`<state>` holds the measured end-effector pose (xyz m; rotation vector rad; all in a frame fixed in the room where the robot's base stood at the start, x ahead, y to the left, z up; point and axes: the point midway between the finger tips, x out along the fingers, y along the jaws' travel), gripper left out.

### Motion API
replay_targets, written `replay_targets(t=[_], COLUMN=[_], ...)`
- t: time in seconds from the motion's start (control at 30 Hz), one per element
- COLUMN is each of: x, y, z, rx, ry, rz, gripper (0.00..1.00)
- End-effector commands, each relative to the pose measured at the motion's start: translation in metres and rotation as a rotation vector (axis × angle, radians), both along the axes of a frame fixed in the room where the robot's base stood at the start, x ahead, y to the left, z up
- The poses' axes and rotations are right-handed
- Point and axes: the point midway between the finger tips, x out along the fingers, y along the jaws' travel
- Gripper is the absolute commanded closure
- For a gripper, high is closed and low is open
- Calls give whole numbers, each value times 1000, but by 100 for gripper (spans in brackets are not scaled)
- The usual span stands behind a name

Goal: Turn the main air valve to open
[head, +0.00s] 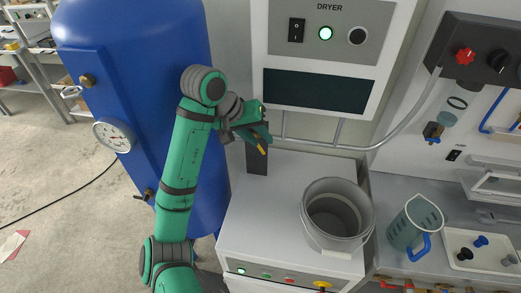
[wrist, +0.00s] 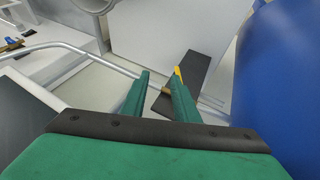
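A small yellow piece (head: 262,149), which looks like a valve lever, shows just under my fingertips, in front of a dark upright plate (head: 257,162) beside the dryer. In the wrist view the yellow piece (wrist: 178,73) is at the tip of the right finger, partly hidden by it. A small brass-coloured part (wrist: 167,91) shows between the fingers. My gripper (head: 258,134) is open; in the wrist view its two green fingers (wrist: 158,92) stand apart. I cannot tell whether a finger touches the lever. The rest of the valve is hidden.
The blue tank (head: 135,60) with a gauge (head: 113,136) stands close at the left of my arm. The dryer panel (head: 325,35) is above right. A grey bucket (head: 337,212) sits on the cabinet; a jug (head: 408,225) stands on the right bench.

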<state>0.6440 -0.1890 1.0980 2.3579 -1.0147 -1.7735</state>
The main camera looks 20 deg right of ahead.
Motion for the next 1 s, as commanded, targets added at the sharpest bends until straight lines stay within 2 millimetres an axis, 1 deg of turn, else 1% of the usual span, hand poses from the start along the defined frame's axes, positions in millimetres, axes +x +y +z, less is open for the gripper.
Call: replay_targets(t=[0.03, 0.3, 0.4, 0.5, 0.7, 0.93, 0.97, 1.0], x=[-7, -56, -70, -80, -89, -89, -89, -89], y=[3, 18, 22, 25, 27, 27, 27, 27], z=[7, 28, 33, 38, 42, 42, 42, 42], rx=[1, 3, 3, 2, 2, 2, 1, -1], ry=[-2, -2, 0, 0, 3, 3, 3, 4], rz=[-1, 3, 3, 3, 3, 3, 3, 3], gripper=[73, 73, 73, 73, 73, 73, 77, 87])
